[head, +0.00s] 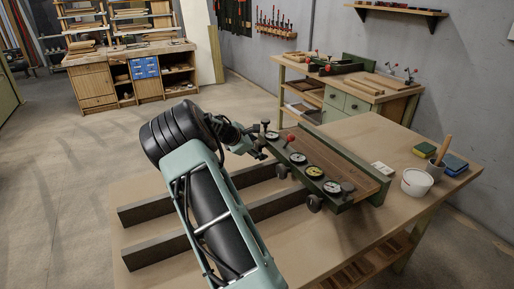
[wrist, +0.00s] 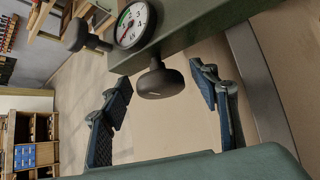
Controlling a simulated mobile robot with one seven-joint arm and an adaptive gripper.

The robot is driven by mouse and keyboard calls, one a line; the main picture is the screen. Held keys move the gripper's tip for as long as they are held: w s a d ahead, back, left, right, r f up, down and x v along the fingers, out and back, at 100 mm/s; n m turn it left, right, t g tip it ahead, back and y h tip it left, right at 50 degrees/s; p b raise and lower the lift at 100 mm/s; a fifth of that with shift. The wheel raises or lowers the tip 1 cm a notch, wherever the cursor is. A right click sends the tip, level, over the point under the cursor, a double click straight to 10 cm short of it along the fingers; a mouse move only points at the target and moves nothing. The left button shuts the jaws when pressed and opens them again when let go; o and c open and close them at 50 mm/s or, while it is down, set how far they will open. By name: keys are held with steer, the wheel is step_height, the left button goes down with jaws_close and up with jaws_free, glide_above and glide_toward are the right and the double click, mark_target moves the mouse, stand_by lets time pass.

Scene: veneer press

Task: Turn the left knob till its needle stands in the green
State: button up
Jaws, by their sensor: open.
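The press (head: 335,165) is a green frame with a wooden board, lying on the table with several round dials along its front edge. The leftmost dial (head: 272,135) shows in the wrist view (wrist: 131,24) with a green part at its upper left; its needle's place is too small to tell. The left knob (wrist: 160,82), black and round, stands out from the green front face below that dial. My gripper (head: 260,150) is at the press's left end. In the wrist view its fingers (wrist: 160,76) are open, one on each side of the knob, with visible gaps. My gripper hides this knob in the head view.
Two other knobs, a middle one (head: 282,171) and a right one (head: 313,203), stand along the same front. A black ball handle (wrist: 76,35) is left of the dial. Dark rails (head: 160,209) run across the table (head: 350,240). A white tub (head: 417,182) stands at the right.

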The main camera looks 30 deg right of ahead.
steer(key=c, duration=1.2)
steer(key=shift+f+b, duration=0.2)
steer(key=shift+b, duration=1.05)
steer(key=shift+f+t+b, duration=0.1)
steer(key=shift+t+b, duration=0.2)
steer(key=shift+b, duration=0.25)
steer(key=t+b, duration=0.1)
steer(key=b, duration=0.5)
steer(key=m+t+b, duration=0.1)
steer(key=b, duration=0.4)
steer(key=shift+f+m+t+h+b, duration=0.15)
steer(key=shift+m+t+h+b, duration=0.15)
steer(key=shift+h+b, duration=0.1)
steer(key=b, duration=0.2)
steer(key=shift+b, duration=0.35)
steer(key=b, duration=0.3)
steer(key=shift+m+t, duration=0.4)
steer(key=shift+s+r+h+b, duration=0.1)
steer(key=shift+r+h+b, duration=0.25)
steer(key=shift+b, duration=0.8)
